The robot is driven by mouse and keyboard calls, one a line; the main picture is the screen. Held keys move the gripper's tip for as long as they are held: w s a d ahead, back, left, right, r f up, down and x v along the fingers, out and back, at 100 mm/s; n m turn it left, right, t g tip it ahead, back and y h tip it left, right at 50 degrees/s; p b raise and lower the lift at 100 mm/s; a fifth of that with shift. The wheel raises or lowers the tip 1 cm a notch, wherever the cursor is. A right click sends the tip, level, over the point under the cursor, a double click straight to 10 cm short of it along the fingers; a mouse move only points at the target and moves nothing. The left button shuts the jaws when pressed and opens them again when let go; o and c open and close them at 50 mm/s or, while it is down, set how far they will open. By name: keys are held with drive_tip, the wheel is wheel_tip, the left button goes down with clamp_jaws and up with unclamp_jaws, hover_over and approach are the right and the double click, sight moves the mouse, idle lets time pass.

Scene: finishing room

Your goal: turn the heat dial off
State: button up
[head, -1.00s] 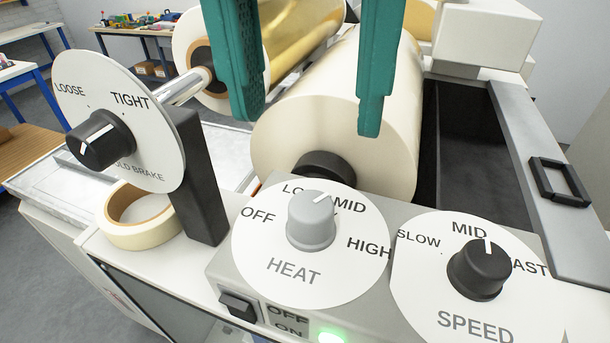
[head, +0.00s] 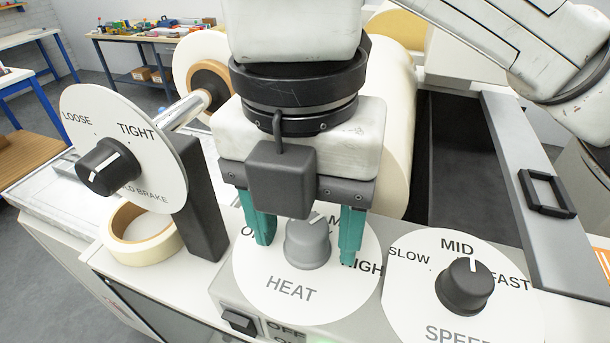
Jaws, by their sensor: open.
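The heat dial is a white disc (head: 290,292) with a grey knob (head: 307,246) on the front of the machine. The knob's white pointer mark shows at its top, leaning a little right, between OFF on the left and HIGH on the right. The LOW and MID labels are mostly hidden by my gripper. My gripper (head: 307,250) points down over the dial, open, with one green finger to the left of the knob and one to the right. Gaps show between the knob and both fingers. I cannot tell how close the fingertips are to the disc.
The speed dial (head: 468,287) is close at the right. The brake dial (head: 112,165) stands on a black post (head: 200,215) at the left, beside a tape roll (head: 140,232). A rocker switch (head: 240,322) is below the heat dial. A large roll (head: 398,150) is behind my gripper.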

drive_tip(key=c, duration=1.1)
drive_tip(key=shift+o, duration=0.2)
